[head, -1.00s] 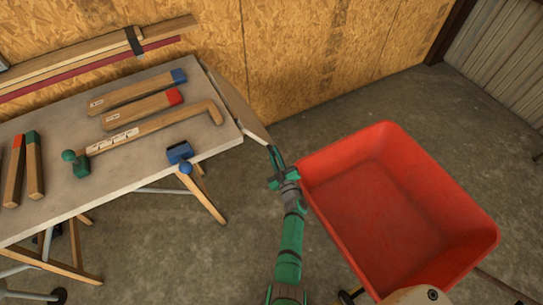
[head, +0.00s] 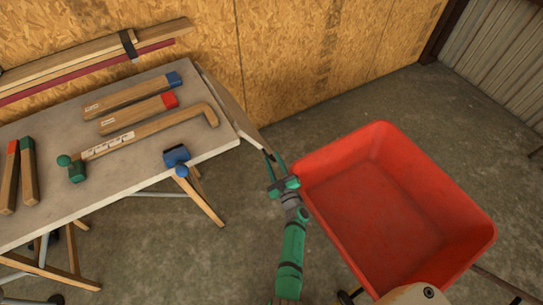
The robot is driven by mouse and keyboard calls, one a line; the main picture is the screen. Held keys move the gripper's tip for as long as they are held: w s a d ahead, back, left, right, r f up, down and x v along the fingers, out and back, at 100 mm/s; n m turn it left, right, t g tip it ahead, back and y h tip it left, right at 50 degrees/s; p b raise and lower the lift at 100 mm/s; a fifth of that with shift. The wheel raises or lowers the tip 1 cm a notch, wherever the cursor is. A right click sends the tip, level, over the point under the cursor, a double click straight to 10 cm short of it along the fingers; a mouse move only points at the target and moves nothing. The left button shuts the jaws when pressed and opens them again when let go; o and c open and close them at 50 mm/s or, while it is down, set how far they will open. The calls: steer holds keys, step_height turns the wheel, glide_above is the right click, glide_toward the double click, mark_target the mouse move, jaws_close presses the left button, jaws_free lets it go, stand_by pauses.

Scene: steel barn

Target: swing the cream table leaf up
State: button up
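The cream table leaf (head: 228,104) is at the right end of the grey work table (head: 208,150). It slopes down from the table edge, seen nearly edge-on, with its near corner lowest. My gripper (head: 274,158) is at that near corner, between the table and the red tub. Its two fingers look apart, with a gap between them. The corner of the leaf ends at or just beside the left finger. I cannot tell whether it touches or lies between the fingers.
The red tub (head: 440,180) stands close right of my gripper. Blue and red-ended wooden blocks, a long wooden cane-shaped piece (head: 160,127) and a blue clamp (head: 177,155) are on the table. Timber (head: 90,65) lies along the back wall. Concrete floor is open behind the tub.

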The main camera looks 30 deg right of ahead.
steer(key=s+f, duration=0.1)
steer(key=s, duration=0.6)
steer(key=shift+s+a, duration=0.35)
steer(key=shift+a, duration=0.1)
steer(key=shift+w, duration=0.1)
